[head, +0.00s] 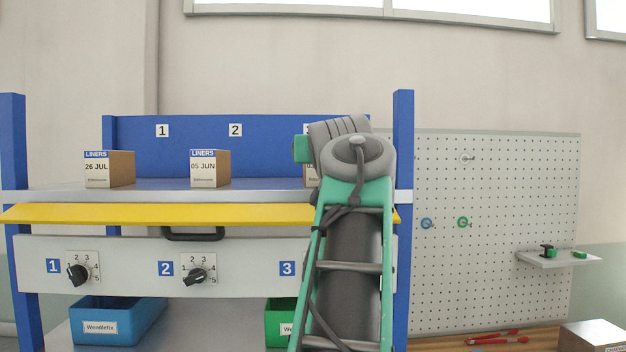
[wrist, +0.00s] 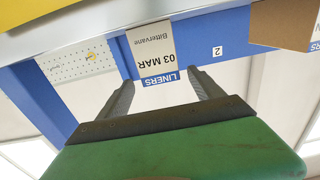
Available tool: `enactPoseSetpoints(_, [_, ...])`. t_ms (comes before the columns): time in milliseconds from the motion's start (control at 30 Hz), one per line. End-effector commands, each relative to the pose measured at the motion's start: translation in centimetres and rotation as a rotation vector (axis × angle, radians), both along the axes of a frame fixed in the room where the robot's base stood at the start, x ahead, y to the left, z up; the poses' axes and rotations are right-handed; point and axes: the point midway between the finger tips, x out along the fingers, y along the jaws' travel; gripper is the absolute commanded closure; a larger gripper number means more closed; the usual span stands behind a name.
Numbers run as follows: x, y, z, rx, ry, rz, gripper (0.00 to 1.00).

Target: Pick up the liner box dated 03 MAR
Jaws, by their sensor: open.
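The liner box dated 03 MAR (wrist: 152,50) shows upside down in the wrist view, its white front label and blue LINERS band facing me. In the head view only a sliver of a third box (head: 310,175) shows on the shelf (head: 260,184), mostly hidden behind my arm. My gripper (wrist: 160,78) is open in the wrist view. Its two dark fingers point toward the box, one on each side of the label's LINERS end. I cannot tell whether the fingertips reach beside the box. In the head view my arm hides the fingers.
Two other liner boxes stand left on the shelf, 26 JUL (head: 97,170) and 05 JUN (head: 203,170). A yellow strip (head: 150,214) runs along the shelf front, above a panel with knobs. A blue post (head: 403,150) stands right of my arm. A pegboard (head: 490,260) is farther right.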

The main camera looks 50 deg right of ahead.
Motion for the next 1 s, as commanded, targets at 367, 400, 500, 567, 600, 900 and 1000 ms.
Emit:
enactPoseSetpoints(367, [3.3,-3.3,0.2,0.004,0.002,0.003,0.24])
enactPoseSetpoints(400, [3.9,-3.8,0.3,0.004,0.001,0.003,0.24])
enactPoseSetpoints(500, [5.0,-5.1,0.2,0.002,0.002,0.001,0.24])
enactPoseSetpoints(567, [5.3,-5.5,0.1,0.0,0.0,0.0,0.24])
enactPoseSetpoints(600, [5.5,-5.6,0.0,0.0,0.0,0.0,0.24])
enactPoseSetpoints(900, [5.4,-5.6,-0.1,0.0,0.0,0.0,0.33])
enactPoseSetpoints(1000, [5.4,-5.6,-0.1,0.0,0.0,0.0,0.42])
